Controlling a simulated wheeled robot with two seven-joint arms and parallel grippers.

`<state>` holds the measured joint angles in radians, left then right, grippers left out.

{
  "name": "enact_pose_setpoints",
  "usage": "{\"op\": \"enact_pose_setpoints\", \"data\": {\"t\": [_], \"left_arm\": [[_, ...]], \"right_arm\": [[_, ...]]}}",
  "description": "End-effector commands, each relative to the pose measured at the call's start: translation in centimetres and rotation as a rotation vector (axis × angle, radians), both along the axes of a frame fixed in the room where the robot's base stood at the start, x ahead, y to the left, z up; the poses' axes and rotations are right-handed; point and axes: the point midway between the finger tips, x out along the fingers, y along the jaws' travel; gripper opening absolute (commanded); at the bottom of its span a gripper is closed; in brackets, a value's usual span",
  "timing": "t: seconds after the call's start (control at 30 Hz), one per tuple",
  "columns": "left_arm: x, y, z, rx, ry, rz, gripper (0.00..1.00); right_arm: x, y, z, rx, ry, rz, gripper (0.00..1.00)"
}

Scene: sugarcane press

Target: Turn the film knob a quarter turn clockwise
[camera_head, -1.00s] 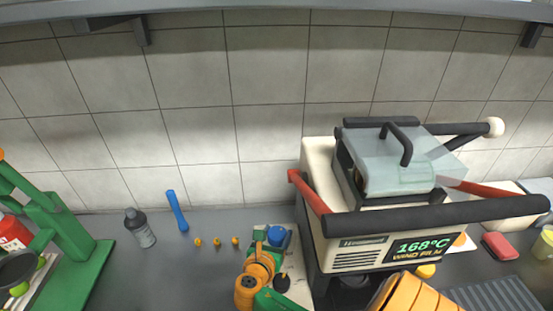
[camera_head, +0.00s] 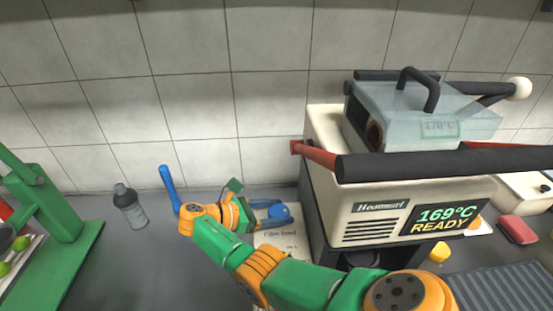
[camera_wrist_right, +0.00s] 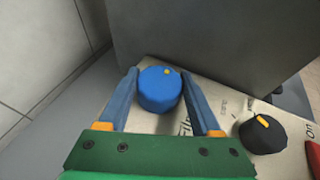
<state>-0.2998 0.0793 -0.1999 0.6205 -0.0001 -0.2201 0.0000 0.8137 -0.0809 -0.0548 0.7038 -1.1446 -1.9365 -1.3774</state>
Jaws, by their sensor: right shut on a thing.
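The blue film knob (camera_wrist_right: 157,92) sits on a pale control panel (camera_wrist_right: 225,97) in the right wrist view. In the head view the knob (camera_head: 281,212) shows at the tip of my right gripper (camera_head: 268,208). The panel print is only partly readable. My left gripper is not in view.
A black knob (camera_wrist_right: 262,134) with an orange mark stands right of the film knob. The white press (camera_head: 375,190), its display reading 169°C READY, rises just right of the panel. A grey bottle (camera_head: 130,206) and blue bar (camera_head: 169,188) stand at left.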

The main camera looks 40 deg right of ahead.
Motion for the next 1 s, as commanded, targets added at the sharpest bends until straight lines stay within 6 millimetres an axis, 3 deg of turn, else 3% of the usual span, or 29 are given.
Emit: {"op": "enact_pose_setpoints", "data": {"t": [0.03,0.2,0.77,0.8,0.9,1.0], "left_arm": [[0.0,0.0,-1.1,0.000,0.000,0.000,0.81],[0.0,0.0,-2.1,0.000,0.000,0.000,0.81],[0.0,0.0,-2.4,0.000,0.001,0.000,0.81],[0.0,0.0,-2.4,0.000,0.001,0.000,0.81],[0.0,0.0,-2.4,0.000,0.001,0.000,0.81],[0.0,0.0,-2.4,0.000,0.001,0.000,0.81]], "right_arm": [[-0.1,0.0,-0.8,0.005,0.003,-0.020,0.10],[-0.2,0.0,-0.6,0.006,0.007,-0.069,0.10],[-0.3,0.1,-0.3,0.011,0.011,-0.094,0.10],[-0.3,0.1,-0.3,0.010,0.011,-0.094,0.73],[-0.2,0.1,-0.3,0.008,0.009,-0.093,0.95],[-0.2,0.1,-0.2,0.006,0.007,-0.092,0.95]]}}
